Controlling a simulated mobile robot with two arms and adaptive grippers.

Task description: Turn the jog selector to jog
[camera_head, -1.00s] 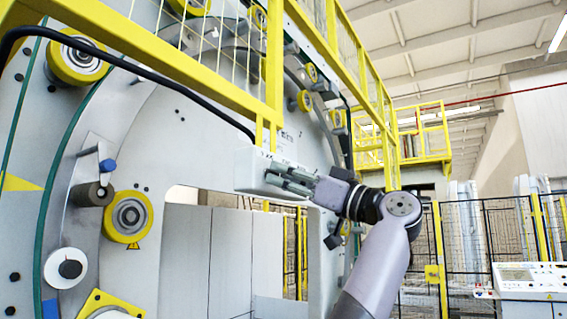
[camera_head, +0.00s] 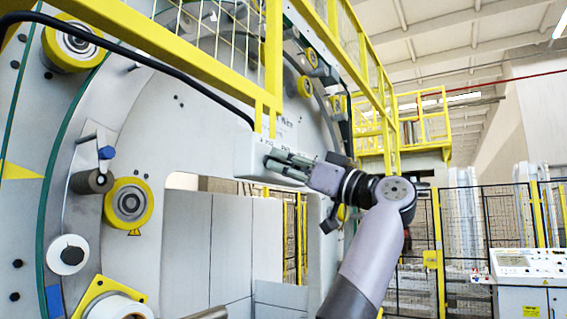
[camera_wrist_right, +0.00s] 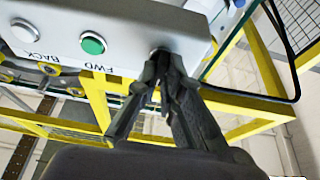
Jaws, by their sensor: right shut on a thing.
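The control box (camera_head: 248,158) is a pale grey box fixed below the yellow railing on the machine. In the right wrist view its panel (camera_wrist_right: 150,18) carries a white button (camera_wrist_right: 25,30) marked BACK and a green button (camera_wrist_right: 93,43) marked FWD. The jog selector (camera_wrist_right: 157,52) is beside the green button, mostly hidden behind my fingers. My right gripper (camera_head: 272,164) is at the box face. In the right wrist view, the same gripper (camera_wrist_right: 160,70) has its fingertips closed together on the selector. The selector's pointing direction is hidden. My left gripper is not in view.
The yellow railing (camera_head: 180,67) passes above the box, and a black cable (camera_head: 125,62) curves down to it. The large grey ring machine (camera_head: 140,150) with yellow rollers fills the left. A white console (camera_head: 530,268) stands at the far right by a black fence.

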